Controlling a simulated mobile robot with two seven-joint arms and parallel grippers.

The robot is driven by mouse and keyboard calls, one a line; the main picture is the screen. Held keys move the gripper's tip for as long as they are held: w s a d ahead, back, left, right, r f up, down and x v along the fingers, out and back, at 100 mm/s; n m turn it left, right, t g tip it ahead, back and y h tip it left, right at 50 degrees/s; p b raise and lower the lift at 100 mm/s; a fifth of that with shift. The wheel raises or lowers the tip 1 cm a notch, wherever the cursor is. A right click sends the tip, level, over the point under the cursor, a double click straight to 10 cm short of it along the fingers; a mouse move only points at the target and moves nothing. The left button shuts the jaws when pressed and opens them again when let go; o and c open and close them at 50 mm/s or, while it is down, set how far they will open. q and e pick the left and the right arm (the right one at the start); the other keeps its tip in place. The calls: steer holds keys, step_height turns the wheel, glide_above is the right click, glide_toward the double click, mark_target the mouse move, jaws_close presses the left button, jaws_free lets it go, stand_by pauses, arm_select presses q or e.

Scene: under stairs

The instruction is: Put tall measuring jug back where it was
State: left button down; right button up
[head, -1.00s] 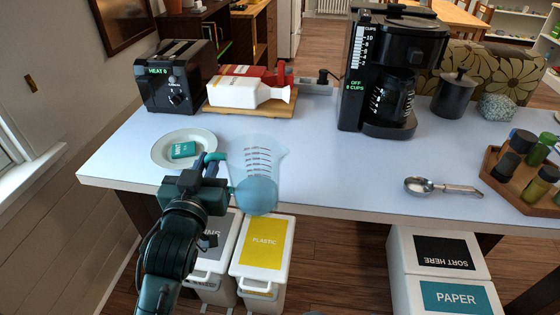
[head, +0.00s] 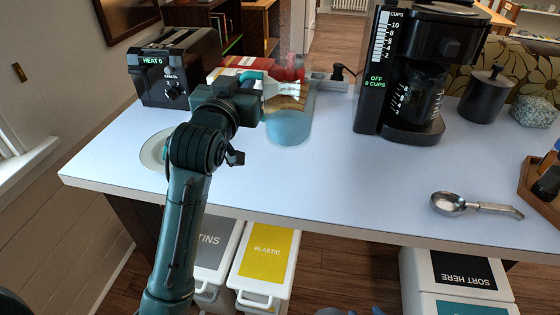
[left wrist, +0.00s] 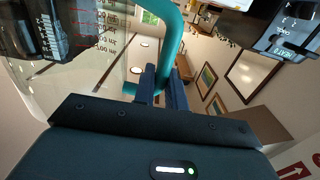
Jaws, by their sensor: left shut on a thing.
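The tall measuring jug (head: 289,126) is clear with a bluish lower part and a teal handle. My left gripper (head: 254,96) is shut on the handle, at the jug's left side. In the left wrist view the gripper's fingers (left wrist: 163,85) close on the teal handle (left wrist: 168,45), with the jug's red scale marks (left wrist: 105,30) beyond. The jug is upright, in front of the wooden board; I cannot tell if its base touches the counter. At the bottom edge, small dark blue tips (head: 378,311) may be my right gripper, mostly cut off.
A black toaster (head: 178,70) stands left, with a red and white carton (head: 245,62) behind the jug. A coffee maker (head: 415,75) stands right. My arm partly hides a plate (head: 152,152). A measuring scoop (head: 450,203) lies front right. The counter's middle (head: 320,185) is clear.

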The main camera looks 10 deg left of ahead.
arm_select(q)
step_height(320, 180, down, 5)
steer(key=shift+r, duration=0.2)
step_height(320, 180, down, 4)
steer(key=shift+f, duration=0.25)
steer(key=c, duration=1.5)
jaws_free()
steer(key=shift+f, duration=0.1)
steer(key=shift+o, duration=0.2)
